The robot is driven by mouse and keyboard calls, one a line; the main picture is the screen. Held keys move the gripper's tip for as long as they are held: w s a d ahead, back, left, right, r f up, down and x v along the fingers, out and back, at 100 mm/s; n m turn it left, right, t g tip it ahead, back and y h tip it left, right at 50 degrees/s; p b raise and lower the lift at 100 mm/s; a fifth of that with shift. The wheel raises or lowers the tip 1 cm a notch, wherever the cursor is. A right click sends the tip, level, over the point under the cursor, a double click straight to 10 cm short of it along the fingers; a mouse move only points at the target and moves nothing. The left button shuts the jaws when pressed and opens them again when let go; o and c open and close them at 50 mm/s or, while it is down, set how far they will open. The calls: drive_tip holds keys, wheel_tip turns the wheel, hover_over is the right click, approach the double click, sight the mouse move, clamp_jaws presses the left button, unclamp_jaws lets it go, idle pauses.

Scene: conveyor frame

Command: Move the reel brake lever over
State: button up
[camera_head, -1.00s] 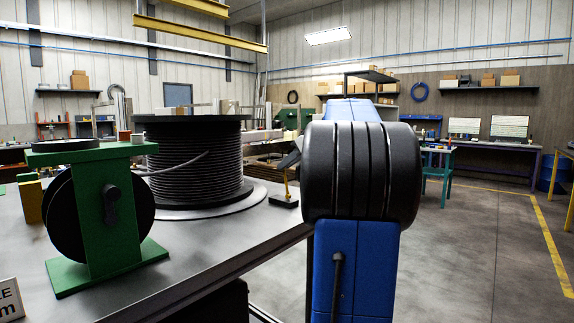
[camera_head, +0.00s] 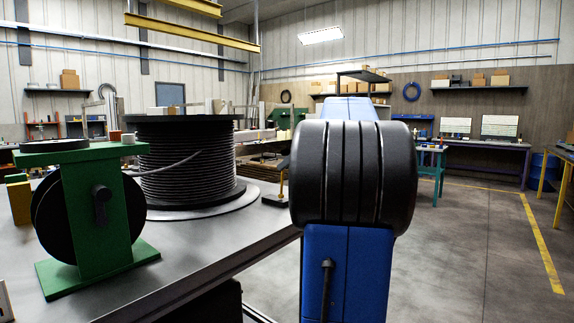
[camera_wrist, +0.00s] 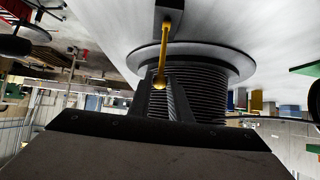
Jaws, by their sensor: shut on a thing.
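The reel brake lever (camera_wrist: 164,50) is a thin yellow rod with a round knob, rising from a dark base (camera_wrist: 169,10) beside the big cable reel. In the wrist view the knob end sits between the dark fingers of my gripper (camera_wrist: 162,88), which are shut on it. In the head view the lever (camera_head: 281,182) shows as a small yellow upright on its black base (camera_head: 275,201), at the bench edge. My arm hides most of the gripper there. The cable reel (camera_head: 190,170) stands behind and left of the lever on a round plate.
A green stand with a black reel (camera_head: 100,205) is at the bench's left front. The metal bench (camera_head: 205,240) has bare top between stand and edge. Right of my arm the floor (camera_head: 455,250) is open, with a teal table (camera_head: 431,150) further back.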

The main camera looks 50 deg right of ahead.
drive_tip(key=shift+s, duration=0.1)
drive_tip(key=shift+s+d+f, duration=0.1)
drive_tip(key=shift+s+f, duration=0.1)
drive_tip(key=shift+s, duration=0.55)
drive_tip(key=shift+s+d+f, duration=0.1)
drive_tip(key=shift+s+f, duration=0.05)
drive_tip(key=shift+s, duration=0.6)
drive_tip(key=shift+s, duration=0.15)
drive_tip(key=shift+s+f, duration=0.4)
drive_tip(key=shift+s, duration=0.25)
drive_tip(key=shift+s+f, duration=0.4)
drive_tip(key=shift+s, duration=0.25)
drive_tip(key=o, duration=0.9)
drive_tip(key=shift+d, duration=0.1)
